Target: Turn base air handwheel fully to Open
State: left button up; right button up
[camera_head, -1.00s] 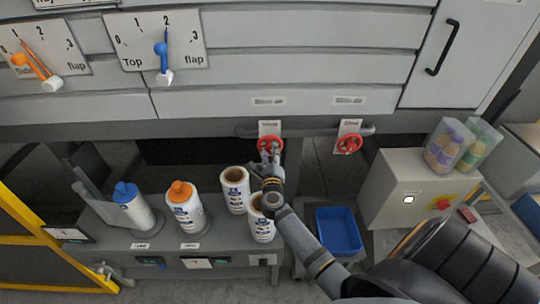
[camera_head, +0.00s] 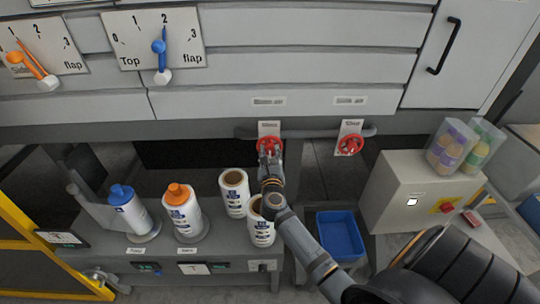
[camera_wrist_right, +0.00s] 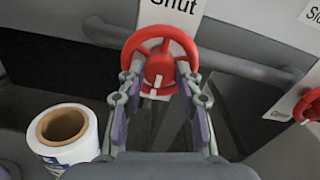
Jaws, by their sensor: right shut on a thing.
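Two red handwheels sit under the machine's front: a left one (camera_head: 268,146) and a right one (camera_head: 350,144), each below a white label plate. My right gripper (camera_head: 269,152) is at the left handwheel. In the right wrist view its fingers (camera_wrist_right: 162,92) straddle the red handwheel (camera_wrist_right: 158,52) and are shut on its rim. The plate (camera_wrist_right: 172,10) above this wheel reads "Shut"; its upper text is cut off. A small white mark shows at the wheel's lower hub. I cannot read which wheel is base air. My left gripper is not in view.
A grey pipe runs beside the wheels. Below stand a blue-capped bottle (camera_head: 132,210), an orange-capped bottle (camera_head: 184,212) and two open label rolls (camera_head: 234,194). A blue tray (camera_head: 339,234) and a grey control box (camera_head: 405,192) with a red knob are at right.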

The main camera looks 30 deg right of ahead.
jog(key=shift+f, duration=0.15)
jog(key=o, duration=1.2)
jog(key=shift+c, duration=0.2)
jog(key=v, duration=1.2)
jog(key=shift+a, duration=0.1)
